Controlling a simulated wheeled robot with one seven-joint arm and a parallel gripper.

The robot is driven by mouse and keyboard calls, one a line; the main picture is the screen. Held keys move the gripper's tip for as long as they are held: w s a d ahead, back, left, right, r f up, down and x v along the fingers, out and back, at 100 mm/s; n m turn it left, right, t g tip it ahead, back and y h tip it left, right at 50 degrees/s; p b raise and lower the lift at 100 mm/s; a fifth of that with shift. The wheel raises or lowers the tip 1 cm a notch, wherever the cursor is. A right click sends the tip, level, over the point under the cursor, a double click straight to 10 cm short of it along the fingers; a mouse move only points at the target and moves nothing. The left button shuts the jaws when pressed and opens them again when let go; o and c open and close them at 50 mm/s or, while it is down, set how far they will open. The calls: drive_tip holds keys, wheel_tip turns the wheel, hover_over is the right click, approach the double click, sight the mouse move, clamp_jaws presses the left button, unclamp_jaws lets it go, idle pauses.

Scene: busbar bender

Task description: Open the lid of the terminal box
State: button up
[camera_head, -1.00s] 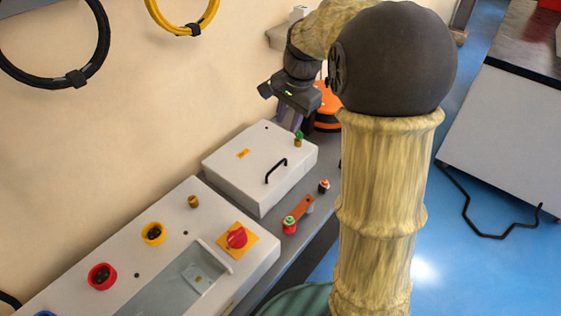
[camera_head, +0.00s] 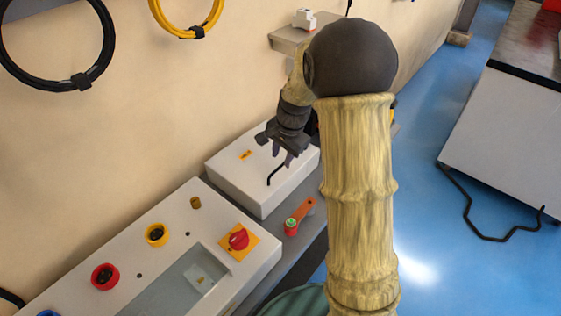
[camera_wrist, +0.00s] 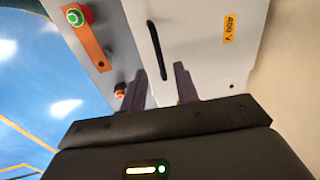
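The terminal box (camera_head: 232,178) is a white box with its flat lid shut, standing near the wall. A black bar handle (camera_head: 271,180) is on the lid; its upper part is hidden behind my gripper. My gripper (camera_head: 284,158) hangs over the lid, pointing down. In the wrist view, its two dark fingers (camera_wrist: 160,72) are apart with nothing held. The near end of the handle (camera_wrist: 155,45) appears between the fingertips in that view. Whether the fingers reach down around it, I cannot tell. A yellow label (camera_wrist: 230,28) marks the lid.
An orange strip (camera_head: 301,214) with a green-and-red button (camera_head: 291,227) lies on the grey bench beside the box. A control panel (camera_head: 213,220) with a red rotary switch (camera_head: 239,239) stands nearer. The wall is close behind. A shelf (camera_head: 287,40) juts out beyond the gripper.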

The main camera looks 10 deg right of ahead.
sight(279, 167)
drive_tip(key=f, duration=0.4)
drive_tip(key=shift+w+a, duration=0.2)
drive_tip(key=shift+w, duration=0.1)
clamp_jaws()
